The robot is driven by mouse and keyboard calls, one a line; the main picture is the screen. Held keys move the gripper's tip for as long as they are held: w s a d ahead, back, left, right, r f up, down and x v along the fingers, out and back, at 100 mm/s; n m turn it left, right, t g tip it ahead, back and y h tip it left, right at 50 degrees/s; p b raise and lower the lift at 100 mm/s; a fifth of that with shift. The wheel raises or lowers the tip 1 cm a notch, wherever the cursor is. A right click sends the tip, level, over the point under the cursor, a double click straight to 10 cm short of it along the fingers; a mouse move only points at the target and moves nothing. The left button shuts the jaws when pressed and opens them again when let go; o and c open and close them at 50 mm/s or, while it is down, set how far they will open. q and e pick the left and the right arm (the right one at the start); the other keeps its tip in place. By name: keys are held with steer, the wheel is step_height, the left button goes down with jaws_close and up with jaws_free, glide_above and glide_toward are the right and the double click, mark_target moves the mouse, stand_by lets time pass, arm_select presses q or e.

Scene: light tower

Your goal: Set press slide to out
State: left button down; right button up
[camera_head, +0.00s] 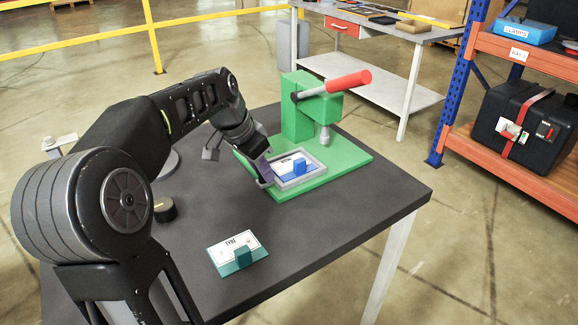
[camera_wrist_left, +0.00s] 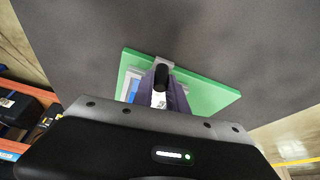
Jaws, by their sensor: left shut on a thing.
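A green press (camera_head: 297,118) with a red-tipped lever (camera_head: 348,82) stands on the dark table. Its grey slide frame (camera_head: 298,181) lies on the green base, left of the ram (camera_head: 325,136). A white card with a blue block (camera_head: 299,166) sits inside the frame. My left gripper (camera_head: 264,172) is at the left end of the slide, shut on its handle, which is mostly hidden by the fingers. In the left wrist view the fingers close around the dark handle (camera_wrist_left: 161,77) over the green base (camera_wrist_left: 205,94). My right gripper is not in view.
A white card with a teal block (camera_head: 238,252) lies near the table's front. A small dark round item (camera_head: 165,210) is by my left arm. The table (camera_head: 330,229) is clear at front right. A workbench (camera_head: 385,28) and an orange shelf (camera_head: 518,160) stand beyond.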

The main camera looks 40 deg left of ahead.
arm_select(q)
steer(key=shift+s+a, duration=0.25)
steer(key=shift+s, duration=0.4)
steer(key=c, duration=1.5)
jaws_free()
steer(key=shift+s, duration=0.15)
steer(key=shift+o, duration=0.9)
steer(key=v, duration=0.7)
steer(key=shift+r+p, duration=0.35)
steer(key=shift+p, duration=0.05)
steer(key=shift+s, duration=0.1)
